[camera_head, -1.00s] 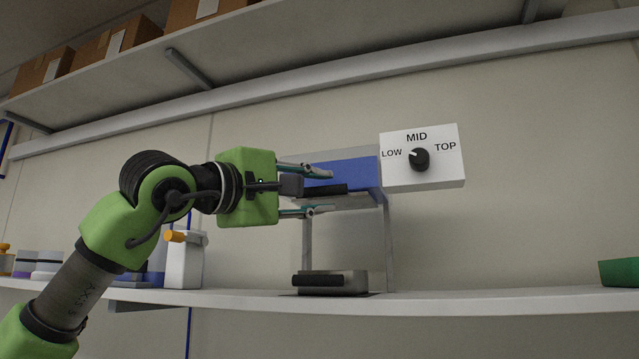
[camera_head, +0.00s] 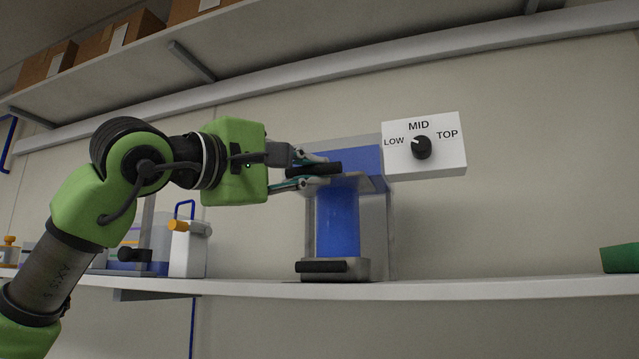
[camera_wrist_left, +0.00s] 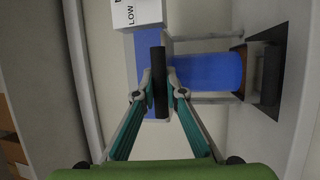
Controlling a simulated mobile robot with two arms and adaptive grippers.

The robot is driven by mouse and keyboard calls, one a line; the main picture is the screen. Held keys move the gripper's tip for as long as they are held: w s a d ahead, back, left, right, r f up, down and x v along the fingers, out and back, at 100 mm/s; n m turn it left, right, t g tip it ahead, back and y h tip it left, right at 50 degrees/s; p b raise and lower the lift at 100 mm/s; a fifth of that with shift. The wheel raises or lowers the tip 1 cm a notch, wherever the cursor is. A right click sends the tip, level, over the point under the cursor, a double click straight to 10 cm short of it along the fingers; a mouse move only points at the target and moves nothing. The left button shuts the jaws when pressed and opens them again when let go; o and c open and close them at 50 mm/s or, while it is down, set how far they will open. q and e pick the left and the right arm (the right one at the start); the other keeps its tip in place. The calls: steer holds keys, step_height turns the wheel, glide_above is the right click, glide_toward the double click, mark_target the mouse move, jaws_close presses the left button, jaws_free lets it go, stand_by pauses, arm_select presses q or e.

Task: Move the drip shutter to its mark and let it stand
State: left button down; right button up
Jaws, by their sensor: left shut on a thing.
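My left gripper (camera_head: 318,172) is shut on that handle; the wrist view shows the black handle (camera_wrist_left: 159,80) between the fingertips. A blue column (camera_head: 337,225) stands between the shutter and the grey base piece (camera_head: 350,268), which has its own black handle. The dial plate (camera_head: 450,160) is marked LOW, MID and TOP; its black knob (camera_head: 422,147) has its white pointer toward LOW. My right gripper is out of view.
A white shelf (camera_head: 480,290) carries the analyser. A white container with an orange cap (camera_head: 188,250) and other lab items stand to the left. A green container (camera_head: 622,259) is at the far right. The shelf between analyser and green container is clear.

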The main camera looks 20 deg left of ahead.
arm_select(q)
steer(key=c, duration=2)
jaws_free()
steer(key=shift+c, duration=0.2)
steer(key=v, duration=1.2)
